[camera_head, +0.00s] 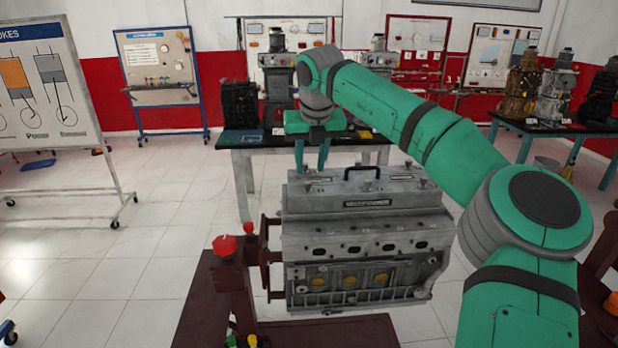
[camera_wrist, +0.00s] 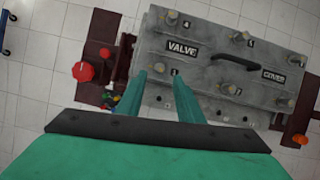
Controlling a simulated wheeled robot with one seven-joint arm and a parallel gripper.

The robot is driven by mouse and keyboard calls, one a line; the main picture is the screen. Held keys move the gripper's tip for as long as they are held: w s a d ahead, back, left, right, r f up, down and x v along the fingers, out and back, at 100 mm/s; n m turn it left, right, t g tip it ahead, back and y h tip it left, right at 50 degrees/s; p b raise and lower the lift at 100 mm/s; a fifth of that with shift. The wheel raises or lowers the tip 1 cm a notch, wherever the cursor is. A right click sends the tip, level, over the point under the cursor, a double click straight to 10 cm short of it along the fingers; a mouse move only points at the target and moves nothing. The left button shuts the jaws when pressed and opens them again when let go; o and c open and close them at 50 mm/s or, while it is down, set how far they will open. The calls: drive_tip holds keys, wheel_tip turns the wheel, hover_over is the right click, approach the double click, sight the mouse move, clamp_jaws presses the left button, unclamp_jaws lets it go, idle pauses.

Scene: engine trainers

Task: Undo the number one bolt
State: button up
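The grey engine block (camera_head: 365,225) is mounted on a dark red stand, with a flat valve cover (camera_wrist: 210,65) on top. The number one bolt (camera_wrist: 159,68) is a short tan-grey head beside the printed 1, at the cover's near left in the wrist view. My gripper (camera_wrist: 160,74) is open, pointing down at the cover, its two green fingers on either side of this bolt in that view. I cannot tell whether they touch it. In the head view, my gripper (camera_head: 311,168) is over the cover's left end.
Several other numbered bolts and a black handle (camera_wrist: 236,63) stand up from the cover. A red knob (camera_wrist: 83,71) is on the dark red stand (camera_head: 232,290) at left. A black table (camera_head: 240,142) with engine parts is behind; open floor lies left.

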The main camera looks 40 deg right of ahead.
sight(308, 182)
drive_tip(key=shift+x, duration=3.1)
clamp_jaws()
drive_tip(key=shift+w, duration=0.1)
